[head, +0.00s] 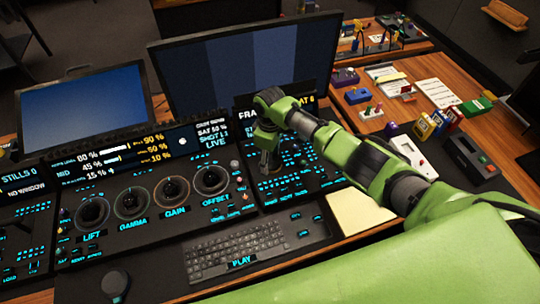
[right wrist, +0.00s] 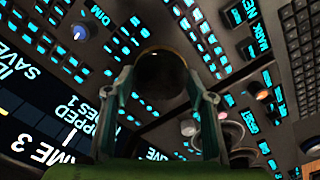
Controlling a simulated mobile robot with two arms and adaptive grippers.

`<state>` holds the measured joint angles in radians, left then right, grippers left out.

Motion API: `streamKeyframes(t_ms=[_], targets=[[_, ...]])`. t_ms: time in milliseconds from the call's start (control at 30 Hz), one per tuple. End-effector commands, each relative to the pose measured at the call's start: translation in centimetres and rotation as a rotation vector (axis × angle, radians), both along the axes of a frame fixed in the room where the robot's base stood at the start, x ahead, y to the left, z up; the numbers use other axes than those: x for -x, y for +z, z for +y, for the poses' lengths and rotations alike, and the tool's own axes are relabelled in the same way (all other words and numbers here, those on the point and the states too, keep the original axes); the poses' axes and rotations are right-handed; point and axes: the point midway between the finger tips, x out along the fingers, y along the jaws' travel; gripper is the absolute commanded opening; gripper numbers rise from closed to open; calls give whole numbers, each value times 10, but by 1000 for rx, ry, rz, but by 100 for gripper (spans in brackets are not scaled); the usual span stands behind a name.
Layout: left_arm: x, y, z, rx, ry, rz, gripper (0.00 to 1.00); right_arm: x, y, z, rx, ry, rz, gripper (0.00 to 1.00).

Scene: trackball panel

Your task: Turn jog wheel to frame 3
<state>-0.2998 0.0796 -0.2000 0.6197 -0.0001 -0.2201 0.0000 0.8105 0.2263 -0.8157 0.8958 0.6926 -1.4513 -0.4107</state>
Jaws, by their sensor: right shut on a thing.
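The jog wheel (right wrist: 162,72) is a dark round knob in the right wrist view. My right gripper (right wrist: 165,100) is shut on it, with one finger on each side. In the head view my right gripper (head: 268,160) reaches down onto the right-hand control panel (head: 294,183), and it hides the wheel there. The panel's display (right wrist: 45,125) appears upside down in the right wrist view and reads "...ME 3", with its start cut off. In the head view my arm covers most of that display. My left gripper is not in view.
The grading panel (head: 145,225) with several dark trackballs lies to the left. A keyboard (head: 235,248) is in front, with a cream pad (head: 358,212) to its right. A large monitor (head: 225,75) stands behind. Small boxes and devices crowd the right side.

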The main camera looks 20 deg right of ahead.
Motion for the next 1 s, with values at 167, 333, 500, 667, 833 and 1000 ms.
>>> streamKeyframes(t_ms=[167, 333, 500, 667, 833, 1000], targets=[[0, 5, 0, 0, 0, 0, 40, 0, 0, 0, -1, -59, 2, 29], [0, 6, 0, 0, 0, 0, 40, 0, 0, 0, 0, -82, 0, 29], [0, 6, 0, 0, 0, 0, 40, 0, 0, 0, 1, -88, -1, 29], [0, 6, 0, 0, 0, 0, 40, 0, 0, 0, 0, -87, -1, 29], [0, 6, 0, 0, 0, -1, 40, -1, 0, 0, 0, -86, -1, 67], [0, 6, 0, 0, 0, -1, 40, -1, 0, 0, 0, -86, -1, 67]])
